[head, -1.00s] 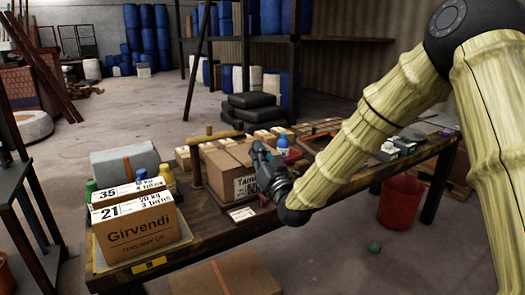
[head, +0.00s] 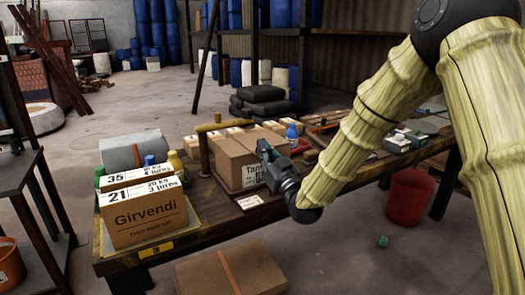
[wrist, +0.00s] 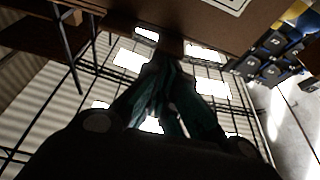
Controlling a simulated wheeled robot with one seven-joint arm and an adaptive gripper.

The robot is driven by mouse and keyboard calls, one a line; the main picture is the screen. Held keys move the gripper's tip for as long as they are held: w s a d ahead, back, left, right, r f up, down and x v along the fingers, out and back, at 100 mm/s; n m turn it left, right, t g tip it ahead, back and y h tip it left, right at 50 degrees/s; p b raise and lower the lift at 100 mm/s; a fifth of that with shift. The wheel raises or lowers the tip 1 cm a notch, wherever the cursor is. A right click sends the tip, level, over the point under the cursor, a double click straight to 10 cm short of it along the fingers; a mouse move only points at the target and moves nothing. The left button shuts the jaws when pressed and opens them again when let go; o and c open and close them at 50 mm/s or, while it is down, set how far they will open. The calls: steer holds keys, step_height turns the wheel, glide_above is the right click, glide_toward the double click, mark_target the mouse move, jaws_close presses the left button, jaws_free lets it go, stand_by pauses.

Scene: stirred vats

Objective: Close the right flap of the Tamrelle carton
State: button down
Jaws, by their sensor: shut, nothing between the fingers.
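The Tamrelle carton (head: 235,163) is a brown box on the workbench, with a white printed label on its front side, partly covered by my gripper. Its top looks brown and mostly flat in the head view; I cannot tell how each flap lies. My gripper (head: 264,149) is shut and empty, at the carton's right front, close to the label. I cannot tell whether it touches the carton. In the wrist view my gripper's fingers (wrist: 160,75) are together, pointing at a brown surface (wrist: 215,25) with a white label edge, seemingly the carton.
The Girvendi carton (head: 143,212) stands at the bench's left end. A wooden post with a crossbar (head: 205,150) stands left of the Tamrelle carton. A blue-capped bottle (head: 292,134) and small boxes (head: 400,140) are behind and right. A red bucket (head: 406,200) is on the floor.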

steer(key=shift+f, duration=0.1)
